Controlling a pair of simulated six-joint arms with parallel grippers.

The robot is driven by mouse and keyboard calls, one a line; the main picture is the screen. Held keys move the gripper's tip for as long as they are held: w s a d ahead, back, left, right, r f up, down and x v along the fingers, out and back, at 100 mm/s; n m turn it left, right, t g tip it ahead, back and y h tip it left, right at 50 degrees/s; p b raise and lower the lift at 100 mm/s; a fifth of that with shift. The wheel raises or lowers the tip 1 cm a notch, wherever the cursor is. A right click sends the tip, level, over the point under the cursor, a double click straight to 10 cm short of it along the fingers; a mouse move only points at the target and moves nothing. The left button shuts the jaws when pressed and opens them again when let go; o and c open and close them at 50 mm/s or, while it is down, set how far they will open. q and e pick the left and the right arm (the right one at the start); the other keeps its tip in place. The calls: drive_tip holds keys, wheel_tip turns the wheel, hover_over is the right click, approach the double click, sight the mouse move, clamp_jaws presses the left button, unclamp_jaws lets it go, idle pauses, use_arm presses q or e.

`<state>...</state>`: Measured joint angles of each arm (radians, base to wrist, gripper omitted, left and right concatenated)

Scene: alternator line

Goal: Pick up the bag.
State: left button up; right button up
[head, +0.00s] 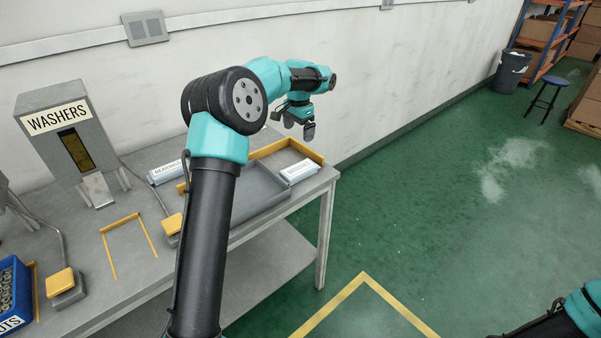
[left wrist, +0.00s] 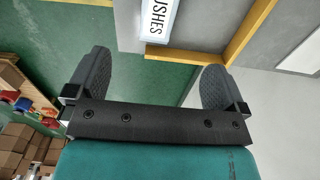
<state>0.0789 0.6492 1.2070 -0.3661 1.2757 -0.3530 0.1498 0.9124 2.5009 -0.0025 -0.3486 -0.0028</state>
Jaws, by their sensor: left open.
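A small white bag (head: 298,171) with a printed label lies at the right end of the grey tray on the table. The left wrist view shows a white bag (left wrist: 160,18) whose visible letters read "USHES", beyond the fingers. A second white bag (head: 165,172), labelled like "BEARINGS", lies further left, partly hidden by my arm. My left gripper (head: 298,125) is open and empty, above and behind the tray's right end. Its two dark fingers (left wrist: 156,80) are spread wide in the left wrist view, with nothing between them. My right gripper is out of view.
The grey tray (head: 255,188) sits by a yellow corner bracket (head: 308,150) near the table's right edge. A washers dispenser (head: 70,140), yellow-topped buttons (head: 60,283) and a blue bin (head: 12,285) stand left.

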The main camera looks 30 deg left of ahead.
use_arm(q)
approach(299, 168)
wheel_tip(299, 168, down, 5)
drive_tip(key=shift+f, duration=0.15)
drive_tip(key=shift+f, duration=0.1)
idle(0.4)
drive_tip(key=shift+a+f, duration=0.1)
drive_tip(key=shift+f, duration=2.4)
drive_tip(key=shift+w, duration=0.1)
drive_tip(key=c, duration=1.1)
drive_tip(key=shift+r, duration=0.15)
wheel_tip(299, 168, up, 10)
drive_tip(key=shift+f, duration=0.1)
